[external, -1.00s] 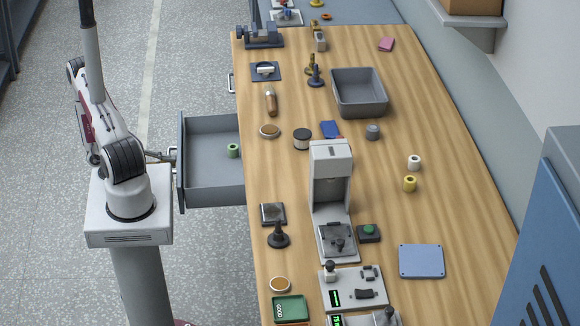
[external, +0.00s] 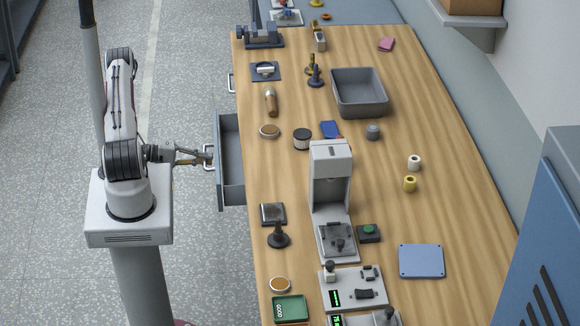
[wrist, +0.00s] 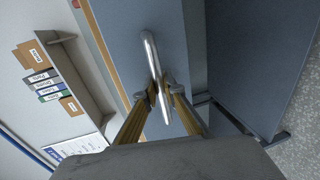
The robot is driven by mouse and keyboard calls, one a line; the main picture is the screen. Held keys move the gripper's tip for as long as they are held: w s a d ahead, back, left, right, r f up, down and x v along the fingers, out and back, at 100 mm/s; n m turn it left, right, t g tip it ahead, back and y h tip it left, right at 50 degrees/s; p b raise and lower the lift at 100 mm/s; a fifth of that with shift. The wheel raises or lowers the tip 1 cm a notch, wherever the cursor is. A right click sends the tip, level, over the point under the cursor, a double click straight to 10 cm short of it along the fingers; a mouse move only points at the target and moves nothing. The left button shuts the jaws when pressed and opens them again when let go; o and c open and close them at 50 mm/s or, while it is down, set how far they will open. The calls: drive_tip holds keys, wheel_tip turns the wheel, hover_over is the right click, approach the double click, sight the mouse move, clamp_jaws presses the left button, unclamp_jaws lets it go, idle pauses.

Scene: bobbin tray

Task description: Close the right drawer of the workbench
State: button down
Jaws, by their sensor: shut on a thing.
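The right drawer (external: 220,172) of the workbench (external: 300,185) is grey and stands partly open, sticking out a short way from the left side of the bench. Its metal handle (external: 208,157) faces my arm. My gripper (external: 203,160) is at the drawer front, shut on the handle. In the wrist view the handle (wrist: 150,60) runs between the two finger pads of my gripper (wrist: 163,95), against the grey-blue drawer front (wrist: 120,40). Most of the drawer's inside is hidden under the bench top, and the green bobbin is out of sight.
Another handle (external: 231,83) shows on the bench side farther back. On the top stand a grey bin (external: 359,105), a white press-like machine (external: 331,190), a dark stamp (external: 278,238) and several small items. The floor left of the bench is clear around my base.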

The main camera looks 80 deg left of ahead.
sight(237, 167)
drive_tip(key=x, duration=0.3)
drive_tip(key=r+x, duration=0.1)
drive_tip(key=x, duration=0.3)
drive_tip(key=r+x, duration=0.1)
drive_tip(key=x, duration=0.3)
drive_tip(key=shift+w+r, duration=0.2)
drive_tip(key=c, duration=2.4)
unclamp_jaws()
drive_tip(key=shift+w, duration=0.1)
drive_tip(key=shift+v, duration=5.9)
